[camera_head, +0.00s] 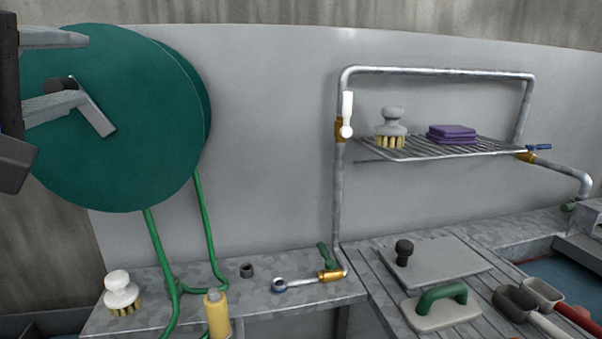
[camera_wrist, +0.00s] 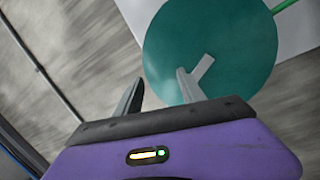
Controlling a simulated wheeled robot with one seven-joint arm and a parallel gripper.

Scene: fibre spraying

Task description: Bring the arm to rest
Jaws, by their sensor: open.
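My gripper (camera_head: 86,70) is at the upper left of the head view, its two pale fingers spread apart with nothing between them. In the wrist view my gripper (camera_wrist: 160,78) also shows open and empty. It is in front of a large green hose reel (camera_head: 150,165), which fills the upper middle of the wrist view (camera_wrist: 235,60). A grey crank-like piece (camera_head: 98,118) on the reel's face shows close to the lower finger; I cannot tell whether they touch. My forearm is out of view.
A green hose (camera_head: 207,230) hangs from the reel onto a metal counter (camera_head: 245,300). A scrub brush (camera_head: 121,291) and yellow bottle (camera_head: 217,315) stand there. A pipe frame (camera_head: 337,210) carries a wire shelf (camera_head: 440,150) with a brush (camera_head: 391,127) and purple pads (camera_head: 452,134). Trowels lie at right.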

